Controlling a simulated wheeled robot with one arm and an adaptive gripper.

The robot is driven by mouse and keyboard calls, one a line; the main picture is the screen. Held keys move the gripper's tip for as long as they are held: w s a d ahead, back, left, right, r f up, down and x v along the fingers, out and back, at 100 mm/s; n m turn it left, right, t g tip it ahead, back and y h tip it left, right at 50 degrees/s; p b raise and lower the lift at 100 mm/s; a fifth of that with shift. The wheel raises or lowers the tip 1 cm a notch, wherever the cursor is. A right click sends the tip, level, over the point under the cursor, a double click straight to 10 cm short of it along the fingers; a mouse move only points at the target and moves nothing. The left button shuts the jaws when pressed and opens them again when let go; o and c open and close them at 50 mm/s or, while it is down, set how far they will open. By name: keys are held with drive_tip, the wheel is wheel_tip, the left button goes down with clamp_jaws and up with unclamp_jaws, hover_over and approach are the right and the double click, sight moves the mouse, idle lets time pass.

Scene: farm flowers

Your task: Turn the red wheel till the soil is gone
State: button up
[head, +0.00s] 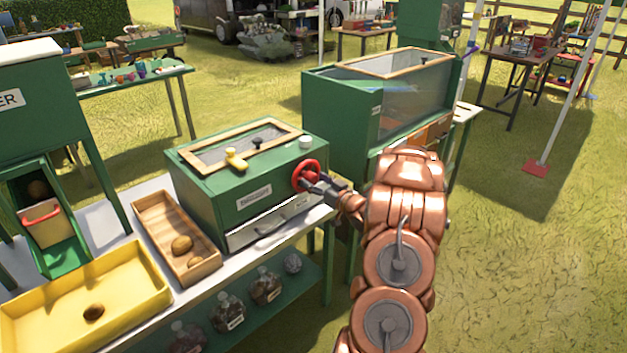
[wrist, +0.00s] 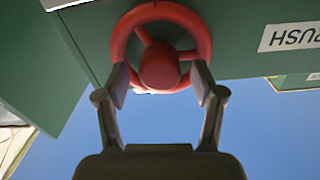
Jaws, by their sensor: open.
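The red wheel (head: 306,174) is on the front of a green box (head: 245,190), near its right end. My gripper (head: 322,186) is right at the wheel in the head view. In the wrist view the wheel (wrist: 160,62) shows its rim, spokes and round hub. The two fingers of my gripper (wrist: 160,90) stand apart, one on each side of the lower part of the wheel, close to the rim. I cannot tell whether they touch it. The inside of the box under its framed mesh top (head: 225,148) is too dark to show any soil clearly.
A wooden tray (head: 148,212) with bulbs and a yellow tray (head: 55,300) stand left of the box on the bench. A larger green case (head: 345,110) with a clear side stands behind to the right. Jars (head: 228,310) sit on the shelf below. Grass is open at right.

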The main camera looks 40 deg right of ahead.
drive_tip(key=s, duration=1)
drive_tip(key=shift+s+a, duration=0.3)
drive_tip(key=shift+s, duration=0.1)
drive_tip(key=shift+f, duration=0.1)
idle(0.6)
drive_tip(key=w+a+r+n+g+h, duration=0.1)
drive_tip(key=w+a+r+g+h, duration=0.15)
drive_tip(key=w+g, duration=0.35)
drive_tip(key=s+a+r+m+g+h, duration=0.1)
drive_tip(key=s+a+r+g, duration=0.15)
drive_tip(key=a, duration=0.25)
drive_tip(key=s+a+r+g+h, duration=0.1)
drive_tip(key=s+a+g, duration=0.1)
drive_tip(key=a+g, duration=0.15)
drive_tip(key=s+a+r+n+g+y, duration=0.1)
drive_tip(key=s+a+g, duration=0.3)
drive_tip(key=s+a, duration=1)
drive_tip(key=s+a+r+n+g+y+p, duration=0.1)
drive_tip(key=s+a+g+y, duration=0.3)
drive_tip(key=s+a, duration=1)
drive_tip(key=a+r, duration=0.1)
drive_tip(key=a, duration=0.3)
drive_tip(key=shift+s+a+r, duration=0.15)
drive_tip(key=shift+s+r, duration=0.15)
drive_tip(key=shift+s, duration=0.05)
